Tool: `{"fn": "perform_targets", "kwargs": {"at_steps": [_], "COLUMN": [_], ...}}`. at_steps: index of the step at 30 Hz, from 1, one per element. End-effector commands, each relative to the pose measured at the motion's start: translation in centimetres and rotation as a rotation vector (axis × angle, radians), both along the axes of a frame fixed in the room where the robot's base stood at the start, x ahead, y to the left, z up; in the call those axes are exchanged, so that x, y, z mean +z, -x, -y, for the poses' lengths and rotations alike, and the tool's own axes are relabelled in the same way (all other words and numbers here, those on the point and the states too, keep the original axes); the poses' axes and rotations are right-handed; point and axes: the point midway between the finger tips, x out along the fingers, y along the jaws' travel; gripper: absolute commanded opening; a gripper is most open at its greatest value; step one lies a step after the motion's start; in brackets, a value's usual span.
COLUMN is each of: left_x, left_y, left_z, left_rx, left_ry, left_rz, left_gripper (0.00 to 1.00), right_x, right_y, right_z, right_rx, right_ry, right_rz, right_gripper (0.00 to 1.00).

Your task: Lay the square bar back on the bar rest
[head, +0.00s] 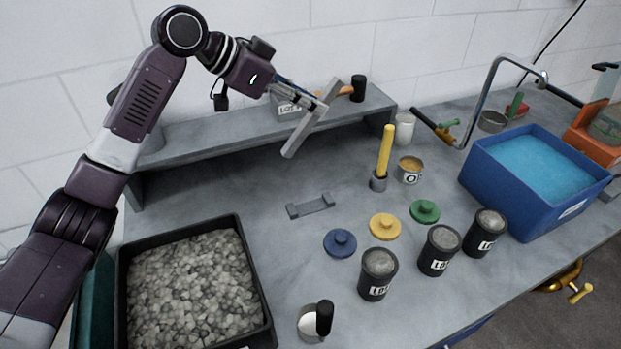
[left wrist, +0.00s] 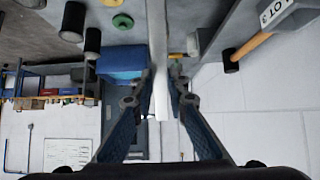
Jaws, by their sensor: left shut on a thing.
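The square bar (head: 303,134) is light grey and long, held tilted in the air above the back of the bench. My left gripper (head: 314,106) is shut on it near its middle. In the left wrist view the bar (left wrist: 157,40) runs upright in the picture between the fingers of my left gripper (left wrist: 160,92). The bar rest (head: 311,206) is a small grey cradle with raised ends, lying empty on the bench below the bar and apart from it. My right gripper is not in view.
A raised shelf (head: 220,133) runs along the wall, with a hammer (head: 357,88) on it. A black tray of stones (head: 262,312) stands front left. Right of the rest are coloured lids (head: 340,243), a yellow-handled tool (head: 384,150) and black pots (head: 377,276). Bench around the rest is clear.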

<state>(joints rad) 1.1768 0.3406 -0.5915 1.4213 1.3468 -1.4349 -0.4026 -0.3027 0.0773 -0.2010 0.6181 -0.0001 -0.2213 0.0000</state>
Motion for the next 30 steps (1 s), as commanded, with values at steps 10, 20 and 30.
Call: {"fn": "perform_targets", "kwargs": {"at_steps": [10, 20, 30], "left_x": [-9.0, -12.5, -16.3], "left_y": [0.1, 0.0, 0.0], "left_z": [-0.1, 0.0, 0.0], "left_rx": [0.002, 0.001, 0.002], "left_ry": [0.000, 0.001, 0.000], "left_rz": [-0.004, 0.001, 0.002], "left_gripper": [0.00, 0.00, 0.00], "right_x": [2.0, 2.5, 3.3], "right_y": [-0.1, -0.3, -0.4], "right_z": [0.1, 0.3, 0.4], "right_rx": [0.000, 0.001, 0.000], "right_ry": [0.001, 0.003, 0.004], "right_rz": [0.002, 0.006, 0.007], "right_gripper": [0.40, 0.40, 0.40]}}
